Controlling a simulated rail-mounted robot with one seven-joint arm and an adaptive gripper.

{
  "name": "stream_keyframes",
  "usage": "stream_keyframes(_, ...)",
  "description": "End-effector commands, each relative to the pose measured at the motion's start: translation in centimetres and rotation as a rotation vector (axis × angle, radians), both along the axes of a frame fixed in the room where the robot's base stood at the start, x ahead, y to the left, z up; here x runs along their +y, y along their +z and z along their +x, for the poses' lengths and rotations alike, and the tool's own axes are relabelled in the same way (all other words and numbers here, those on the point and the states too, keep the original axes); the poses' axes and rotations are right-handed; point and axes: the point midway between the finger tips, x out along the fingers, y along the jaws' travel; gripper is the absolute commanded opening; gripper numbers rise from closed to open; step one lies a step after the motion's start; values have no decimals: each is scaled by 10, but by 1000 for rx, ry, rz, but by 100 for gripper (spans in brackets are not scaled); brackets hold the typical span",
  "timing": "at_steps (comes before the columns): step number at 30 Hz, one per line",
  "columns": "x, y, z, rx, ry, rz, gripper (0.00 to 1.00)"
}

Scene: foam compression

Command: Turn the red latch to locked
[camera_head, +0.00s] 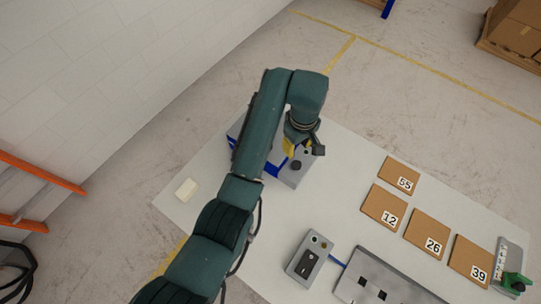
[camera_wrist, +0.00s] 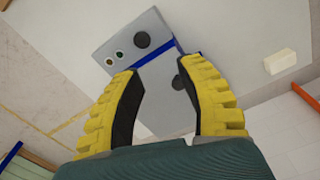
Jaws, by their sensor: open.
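A grey box with blue parts (camera_head: 291,179) stands on the table, partly hidden behind my arm. In the wrist view the grey box (camera_wrist: 130,38) has a blue stripe, dark round parts and two small round coloured spots. My gripper (camera_wrist: 160,68) is open, with its two yellow fingers apart and nothing seen between them but the box's surface beyond. In the head view my gripper (camera_head: 301,148) is over the box; I cannot tell whether it touches. I cannot make out a red latch in either view.
The white table (camera_head: 350,165) also holds several numbered brown foam squares (camera_head: 431,231), a small control box (camera_head: 310,256), a grey plate with dark square openings (camera_head: 385,281), a green-topped device (camera_head: 512,281) and a pale block (camera_head: 187,190). An orange rack (camera_head: 40,172) stands at the left.

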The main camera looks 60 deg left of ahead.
Motion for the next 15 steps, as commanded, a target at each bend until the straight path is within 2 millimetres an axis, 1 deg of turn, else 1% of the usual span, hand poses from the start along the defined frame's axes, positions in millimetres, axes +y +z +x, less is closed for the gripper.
stream_keyframes(1,40,-25,-23,29,84,-23,38)
stream_keyframes(3,84,-32,-49,38,176,-34,38)
stream_keyframes(6,130,-25,-78,12,270,-12,38)
stream_keyframes(7,138,-24,-84,8,288,-8,38)
stream_keyframes(9,148,-25,-94,7,312,-7,38)
stream_keyframes(11,149,-28,-97,7,318,-7,38)
stream_keyframes(13,149,-35,-96,9,316,-8,38)
stream_keyframes(15,148,-48,-97,10,316,-9,38)
